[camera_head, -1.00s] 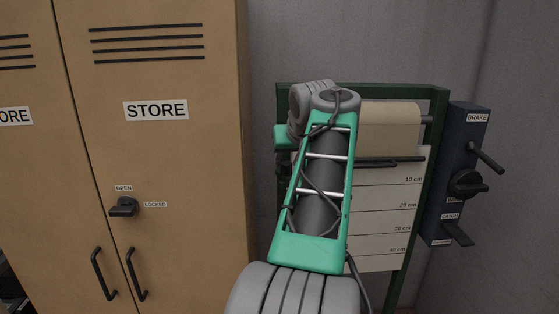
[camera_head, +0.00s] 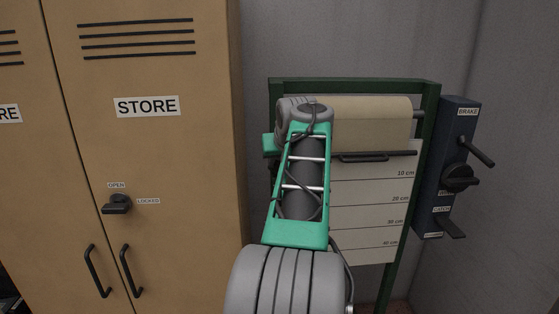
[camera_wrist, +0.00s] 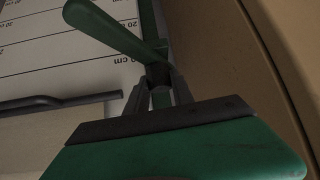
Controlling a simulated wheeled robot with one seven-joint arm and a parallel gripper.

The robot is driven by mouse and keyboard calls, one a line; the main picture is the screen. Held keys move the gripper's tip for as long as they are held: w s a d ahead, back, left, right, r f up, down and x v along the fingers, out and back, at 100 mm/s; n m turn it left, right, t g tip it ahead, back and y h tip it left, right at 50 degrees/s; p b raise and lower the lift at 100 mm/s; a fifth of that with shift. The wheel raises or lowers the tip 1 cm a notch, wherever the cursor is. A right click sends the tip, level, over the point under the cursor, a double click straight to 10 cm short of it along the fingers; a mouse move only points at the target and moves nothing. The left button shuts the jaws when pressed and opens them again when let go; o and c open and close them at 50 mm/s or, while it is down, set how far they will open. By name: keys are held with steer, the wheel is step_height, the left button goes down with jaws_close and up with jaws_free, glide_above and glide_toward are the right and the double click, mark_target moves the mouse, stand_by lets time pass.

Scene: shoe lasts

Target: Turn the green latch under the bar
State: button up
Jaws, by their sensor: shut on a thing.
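The green latch (camera_wrist: 112,34) shows in the wrist view as a long flat lever. It slants from the upper left down to a pivot beside the frame post. My gripper (camera_wrist: 163,80) is shut on its pivot end, between two dark grey fingers. The dark bar (camera_wrist: 55,103) lies to the left in this upside-down view, and it crosses the paper in the head view (camera_head: 385,156). In the head view my arm hides the latch and gripper at the frame's left side.
A dark green frame (camera_head: 431,120) holds a paper roll (camera_head: 370,120) and a sheet with centimetre marks (camera_head: 375,220). A dark blue panel (camera_head: 450,175) with levers and a knob stands right. A tan STORE cabinet (camera_head: 190,200) stands close on the left.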

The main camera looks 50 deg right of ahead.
jaws_close()
stand_by(0.8)
